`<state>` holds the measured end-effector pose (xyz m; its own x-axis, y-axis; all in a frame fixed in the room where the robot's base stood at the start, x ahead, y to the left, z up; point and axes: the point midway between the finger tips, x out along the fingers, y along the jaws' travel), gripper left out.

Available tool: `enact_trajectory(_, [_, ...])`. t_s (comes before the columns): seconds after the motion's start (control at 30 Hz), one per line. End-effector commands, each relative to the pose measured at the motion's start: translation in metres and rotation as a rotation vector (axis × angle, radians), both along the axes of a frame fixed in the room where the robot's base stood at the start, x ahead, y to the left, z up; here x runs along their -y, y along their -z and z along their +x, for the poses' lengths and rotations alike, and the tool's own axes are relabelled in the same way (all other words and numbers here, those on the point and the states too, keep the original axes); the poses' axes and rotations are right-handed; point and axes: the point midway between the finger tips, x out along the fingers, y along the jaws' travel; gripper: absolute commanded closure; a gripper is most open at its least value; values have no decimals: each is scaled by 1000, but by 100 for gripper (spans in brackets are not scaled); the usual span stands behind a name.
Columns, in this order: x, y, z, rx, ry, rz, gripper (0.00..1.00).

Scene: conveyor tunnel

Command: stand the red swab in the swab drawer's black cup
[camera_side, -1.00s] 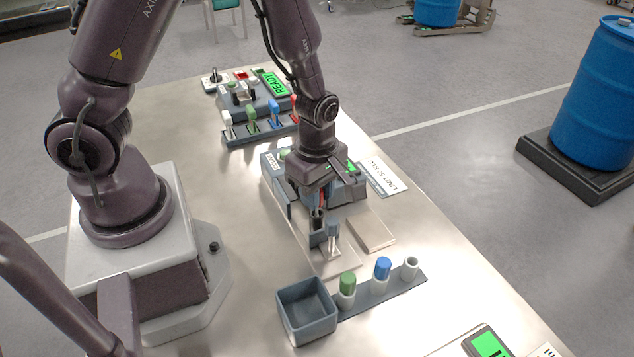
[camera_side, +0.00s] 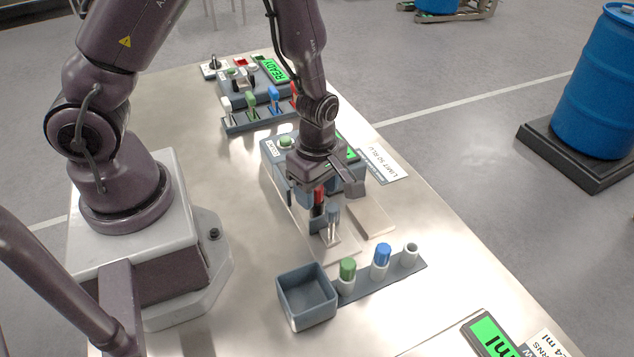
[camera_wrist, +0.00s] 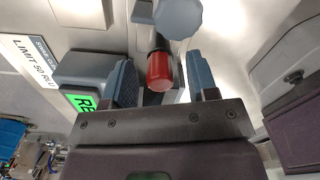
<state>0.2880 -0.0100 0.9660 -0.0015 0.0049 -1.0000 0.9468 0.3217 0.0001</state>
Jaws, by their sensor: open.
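The red swab (camera_side: 319,195) stands upright with its lower end in the black cup (camera_side: 317,210), at the open swab drawer (camera_side: 319,225) on the front of the grey reader. In the wrist view the red swab's cap (camera_wrist: 159,71) shows end-on, with the dark cup (camera_wrist: 158,42) behind it. My gripper (camera_side: 322,191) is open above the drawer, its fingers spread on either side of the swab. In the wrist view my gripper (camera_wrist: 162,76) shows a gap between each finger and the red cap. The swab's lower end is hidden.
A grey-topped drawer handle (camera_side: 333,218) rises close beside the cup. In front are a grey open bin (camera_side: 306,296) and a rack (camera_side: 372,287) with green and blue swabs and an empty holder. The reader (camera_side: 285,160) stands close behind my gripper.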

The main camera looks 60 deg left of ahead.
Motion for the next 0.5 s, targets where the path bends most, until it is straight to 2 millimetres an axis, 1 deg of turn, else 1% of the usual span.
enact_trajectory(0.07, [0,-3,0,1,2,0,47])
enact_trajectory(0.17, [0,-13,1,4,3,1,47])
enact_trajectory(0.27, [2,-30,1,6,4,-1,47])
enact_trajectory(0.5, [2,-83,1,7,3,-3,47])
